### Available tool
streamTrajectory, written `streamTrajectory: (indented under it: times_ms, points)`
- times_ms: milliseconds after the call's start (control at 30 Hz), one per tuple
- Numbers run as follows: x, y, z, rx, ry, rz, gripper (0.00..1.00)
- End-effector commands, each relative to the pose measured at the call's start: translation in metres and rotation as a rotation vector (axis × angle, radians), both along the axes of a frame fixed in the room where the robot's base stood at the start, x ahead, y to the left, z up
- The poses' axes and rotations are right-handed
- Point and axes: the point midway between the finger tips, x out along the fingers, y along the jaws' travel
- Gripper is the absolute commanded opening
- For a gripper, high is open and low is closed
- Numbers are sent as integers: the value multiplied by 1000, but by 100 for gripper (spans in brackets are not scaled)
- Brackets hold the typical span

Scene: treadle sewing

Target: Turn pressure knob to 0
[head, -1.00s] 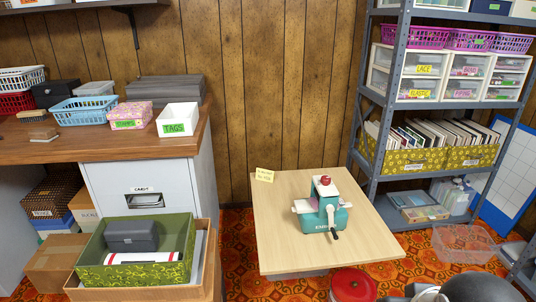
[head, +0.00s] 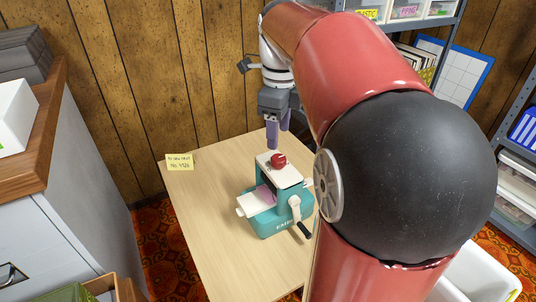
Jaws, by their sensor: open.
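The teal and white toy sewing machine (head: 268,218) stands on the light wooden table. Its red pressure knob (head: 278,160) sits on top of the white upper part; any marks on the knob are too small to read. A crank with a black handle (head: 304,230) is on the side facing me. My gripper (head: 278,139) points down, just behind and above the knob in the picture. Its purple fingers are apart with nothing seen between them. I cannot tell the exact gap between the fingers and the knob.
The wooden table (head: 205,215) has free room left of the machine. A yellow note (head: 180,161) is at its back left corner. A white-sided cabinet (head: 75,190) stands left, and a grey shelf rack (head: 450,45) is behind at right. My red arm covers the table's right side.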

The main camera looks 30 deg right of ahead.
Motion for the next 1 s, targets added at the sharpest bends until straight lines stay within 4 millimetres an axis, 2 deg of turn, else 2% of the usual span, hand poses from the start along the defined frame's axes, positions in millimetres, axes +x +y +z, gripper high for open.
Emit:
streamTrajectory:
  times_ms: [167,400,600,967,1000]
  points:
    - [4,-5,-12,2,15,-79,54]
    - [3,-4,-51,3,16,-78,54]
    - [3,-4,-74,2,14,-76,54]
    - [3,-4,-79,2,13,-76,54]
    - [3,-4,-79,2,13,-76,50]
